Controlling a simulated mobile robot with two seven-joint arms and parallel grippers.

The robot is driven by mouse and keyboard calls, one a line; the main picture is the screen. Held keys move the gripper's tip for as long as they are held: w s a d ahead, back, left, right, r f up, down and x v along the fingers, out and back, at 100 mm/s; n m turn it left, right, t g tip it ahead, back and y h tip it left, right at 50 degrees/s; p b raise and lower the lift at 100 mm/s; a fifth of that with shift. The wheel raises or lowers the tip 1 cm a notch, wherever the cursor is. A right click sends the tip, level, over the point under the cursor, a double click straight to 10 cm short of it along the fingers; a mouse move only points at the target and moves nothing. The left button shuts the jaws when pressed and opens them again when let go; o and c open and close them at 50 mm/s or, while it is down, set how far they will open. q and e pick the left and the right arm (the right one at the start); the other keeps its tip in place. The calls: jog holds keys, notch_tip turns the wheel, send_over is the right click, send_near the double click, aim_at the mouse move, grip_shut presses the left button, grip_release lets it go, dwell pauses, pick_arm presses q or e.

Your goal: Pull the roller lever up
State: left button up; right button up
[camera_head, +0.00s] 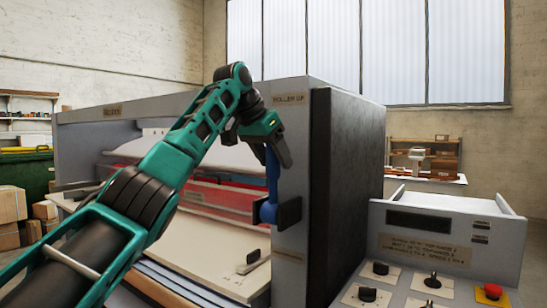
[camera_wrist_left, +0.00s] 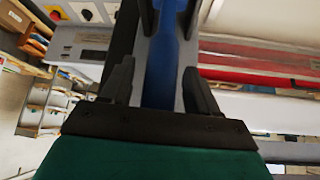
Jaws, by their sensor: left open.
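The roller lever (camera_head: 271,178) is a blue bar on the front of the laminator's right end post. It stands roughly upright from a dark pivot mount (camera_head: 288,213), below the ROLLER UP label (camera_head: 290,98). My left gripper (camera_head: 277,153) is at the lever's upper end, which it partly hides. In the left wrist view the blue lever (camera_wrist_left: 162,65) runs between the two dark fingers of the open left gripper (camera_wrist_left: 160,83). Gaps show beside the lever, and I cannot tell whether a finger touches it. My right gripper is out of view.
The grey laminator housing (camera_head: 345,180) encloses red rollers (camera_head: 215,197) and a pale feed table (camera_head: 205,240). A control console (camera_head: 440,240) with knobs and a red emergency button (camera_head: 493,291) stands at the right. Cardboard boxes (camera_head: 12,204) are at the far left.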

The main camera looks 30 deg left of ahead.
pick_arm(q)
jog(key=v, duration=1.2)
jog(key=shift+s+r, duration=0.2)
jog(key=shift+r, duration=0.15)
